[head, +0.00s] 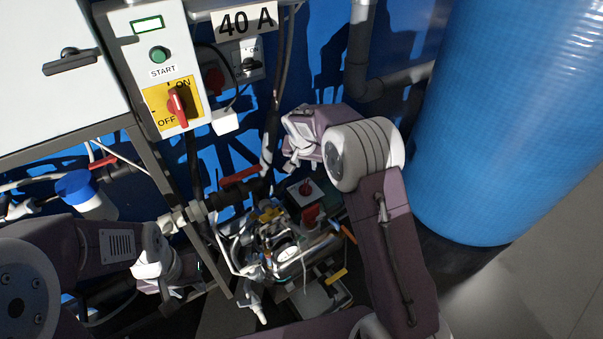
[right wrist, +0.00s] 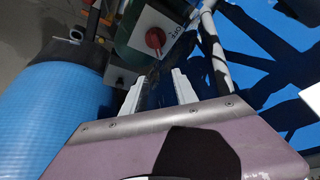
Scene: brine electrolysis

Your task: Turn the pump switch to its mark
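A red rotary knob (head: 305,188) sits on a white-faced dark box low behind the bench clutter. In the right wrist view a red knob (right wrist: 155,38) on a white plate with partly readable lettering lies just beyond the fingers; it looks like the same switch. Another red switch handle (head: 177,104) stands on a yellow ON/OFF plate on the panel. My right gripper (head: 289,146) is above and beside the low knob, not touching it; its two pale fingers (right wrist: 158,84) are apart and empty. My left gripper (head: 192,270) is low at the left, its fingers unclear.
A large blue drum (head: 515,110) stands at the right. Pipes and red-handled valves (head: 240,176) run at the left of the low knob. Several tools and cables (head: 285,250) crowd the area below it. A white cabinet (head: 50,75) is at upper left.

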